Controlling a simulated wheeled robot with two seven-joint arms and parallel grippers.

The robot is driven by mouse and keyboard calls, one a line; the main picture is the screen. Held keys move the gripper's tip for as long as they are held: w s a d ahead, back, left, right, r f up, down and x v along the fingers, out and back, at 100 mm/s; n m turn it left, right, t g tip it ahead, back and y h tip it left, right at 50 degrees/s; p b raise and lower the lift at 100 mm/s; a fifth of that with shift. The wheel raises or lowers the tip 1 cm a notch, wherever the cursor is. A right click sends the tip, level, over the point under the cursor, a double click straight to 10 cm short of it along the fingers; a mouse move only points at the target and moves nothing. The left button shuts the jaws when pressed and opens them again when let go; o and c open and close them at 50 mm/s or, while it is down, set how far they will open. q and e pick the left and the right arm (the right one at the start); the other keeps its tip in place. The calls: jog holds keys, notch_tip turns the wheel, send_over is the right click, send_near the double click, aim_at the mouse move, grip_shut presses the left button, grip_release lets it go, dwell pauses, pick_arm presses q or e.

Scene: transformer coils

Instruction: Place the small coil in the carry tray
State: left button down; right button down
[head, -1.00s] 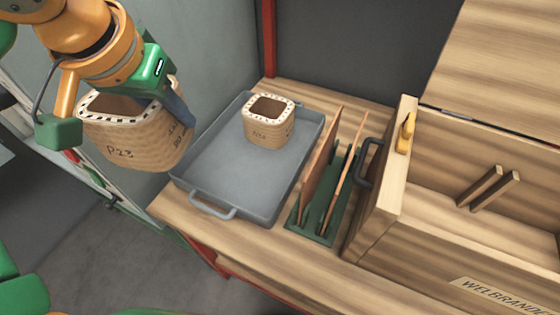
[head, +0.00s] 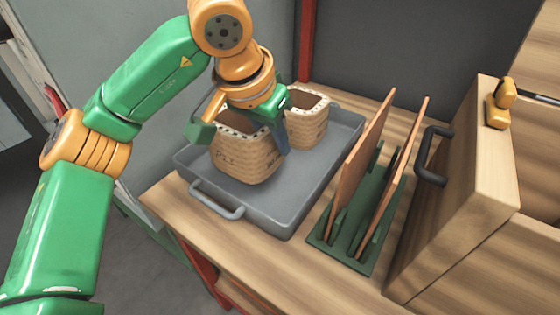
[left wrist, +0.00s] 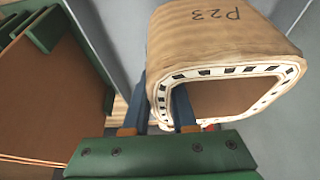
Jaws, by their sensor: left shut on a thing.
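My left gripper (head: 282,138) is shut on the wall of a coil marked P23 (head: 245,160), a square wound block with a dashed white rim and hollow middle. In the left wrist view the held coil (left wrist: 225,35) fills the upper right, with the fingers at its rim. It is over the front left part of the grey carry tray (head: 290,208); I cannot tell whether it touches the floor. A second coil (head: 308,128) stands behind it in the tray, partly hidden by the gripper and held coil. My right gripper is not in view.
A green rack (head: 358,240) with upright brown boards (head: 365,150) stands right of the tray, close to it. Further right is a wooden crate (head: 460,190) with a dark handle (head: 430,157) and a yellow latch (head: 500,100). The tray's front right floor is clear.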

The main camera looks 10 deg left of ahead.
aim_at(282, 163)
pick_arm(q)
jog(key=f, duration=0.2)
jog(key=d+f+b, duration=0.1)
jog(key=f, duration=0.1)
jog(key=shift+w, duration=0.15)
jog(key=shift+w+f, duration=0.1)
jog(key=shift+f, duration=0.1)
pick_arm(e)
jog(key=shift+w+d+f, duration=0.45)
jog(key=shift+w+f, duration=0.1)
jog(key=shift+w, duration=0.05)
pick_arm(q)
jog(key=c, duration=0.7)
grip_release()
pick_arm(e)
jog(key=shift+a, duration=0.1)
